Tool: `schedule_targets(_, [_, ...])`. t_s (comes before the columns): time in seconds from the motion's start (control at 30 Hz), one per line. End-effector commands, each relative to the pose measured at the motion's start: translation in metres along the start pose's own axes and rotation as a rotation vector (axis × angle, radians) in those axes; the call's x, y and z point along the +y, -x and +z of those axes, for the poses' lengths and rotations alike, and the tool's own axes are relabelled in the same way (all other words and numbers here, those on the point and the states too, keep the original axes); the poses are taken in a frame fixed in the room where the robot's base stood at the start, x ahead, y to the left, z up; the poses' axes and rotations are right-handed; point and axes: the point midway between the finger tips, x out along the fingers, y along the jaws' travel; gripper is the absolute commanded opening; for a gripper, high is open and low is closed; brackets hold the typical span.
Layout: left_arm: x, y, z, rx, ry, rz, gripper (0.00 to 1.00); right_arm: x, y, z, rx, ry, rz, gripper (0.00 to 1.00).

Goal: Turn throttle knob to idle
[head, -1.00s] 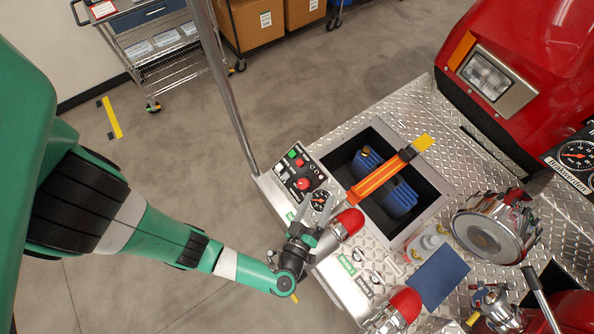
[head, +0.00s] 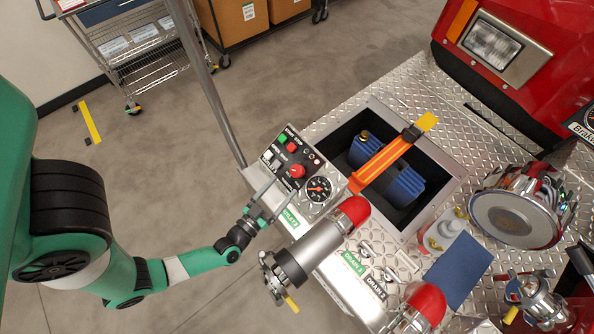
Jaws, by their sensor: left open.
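The control panel (head: 279,172) stands on the left edge of the metal deck, with small green, red and white buttons. A larger red knob (head: 297,171), which looks like the throttle knob, sits near its lower right corner, beside a round black gauge (head: 318,189). My left gripper (head: 275,191) is open and empty at the panel's front left side. Its fingers point up toward the panel and lie just below the red knob in the picture. I see no contact with the knob, and its pointer setting is too small to read. My right gripper is out of view.
A red-capped metal outlet (head: 312,253) juts out just right of the left gripper. An open deck recess (head: 438,178) holds blue canisters (head: 405,187) under an orange strap (head: 383,162). A steel pole (head: 206,85) rises behind the panel. Open floor lies to the left.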

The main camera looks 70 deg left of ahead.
Motion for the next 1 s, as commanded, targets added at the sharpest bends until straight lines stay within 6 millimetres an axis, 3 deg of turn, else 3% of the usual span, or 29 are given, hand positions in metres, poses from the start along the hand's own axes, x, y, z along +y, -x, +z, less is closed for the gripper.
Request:
schedule_targets(0.1, [-0.003,-0.033,0.002,0.007,0.0,-0.009,0.83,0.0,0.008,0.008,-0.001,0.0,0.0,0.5])
schedule_targets(0.3, [0.0,-0.072,0.001,0.004,0.002,-0.001,0.83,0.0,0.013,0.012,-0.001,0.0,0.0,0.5])
schedule_targets(0.47, [0.0,-0.084,0.0,0.002,0.0,0.001,0.83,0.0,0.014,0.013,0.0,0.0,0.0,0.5])
schedule_targets(0.7, [0.001,-0.086,0.0,0.001,0.001,0.001,0.83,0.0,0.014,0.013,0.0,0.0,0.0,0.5])
schedule_targets(0.77, [0.001,-0.086,0.0,0.001,0.001,0.001,0.76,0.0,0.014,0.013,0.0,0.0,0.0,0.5])
schedule_targets(1.0, [0.001,-0.085,0.0,0.001,0.001,0.002,0.33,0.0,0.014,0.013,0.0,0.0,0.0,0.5])
